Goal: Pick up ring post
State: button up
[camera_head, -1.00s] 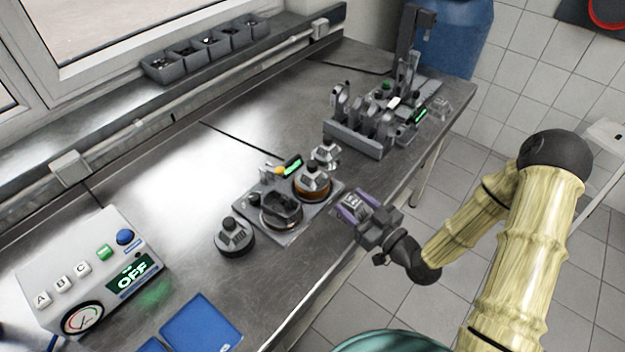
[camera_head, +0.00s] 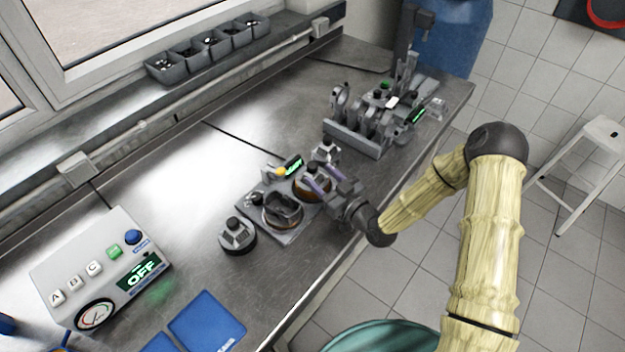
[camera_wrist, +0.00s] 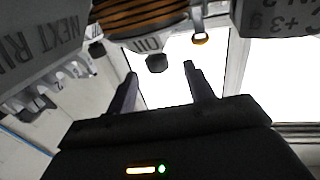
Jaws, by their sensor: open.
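I take the ring post to be the grey-topped piece with an orange-and-black ringed body (camera_head: 312,182) on the small grey fixture plate (camera_head: 291,236); I cannot be sure. In the wrist view the banded body (camera_wrist: 138,14) shows at the top, cut off by the edge. My gripper (camera_head: 320,178) is at the right side of this piece, its purple fingers open and partly covering it. In the wrist view the open fingers (camera_wrist: 160,72) have a dark knob (camera_wrist: 157,63) just beyond and between their tips. Whether they touch anything is not clear.
A dark piece sits in the plate's other seat (camera_head: 283,208). Grey-topped pieces stand in front left (camera_head: 237,236) and behind (camera_head: 326,150). A yellow-knobbed display (camera_head: 290,165) borders the plate. A grey rack (camera_head: 355,138) stands further back. The control box (camera_head: 100,265) reads OFF.

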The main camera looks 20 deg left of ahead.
aim_at(316, 168)
jog(key=p+x, duration=0.2)
jog(key=x, duration=0.1)
jog(key=p+x, duration=0.1)
jog(key=shift+w+a+r, duration=0.1)
jog(key=shift+w+r, duration=0.2)
jog(key=shift+r, duration=0.1)
jog(key=shift+w+a+f, duration=0.1)
jog(key=shift+w+a, duration=0.15)
jog(key=shift+a, duration=0.1)
grip_shut()
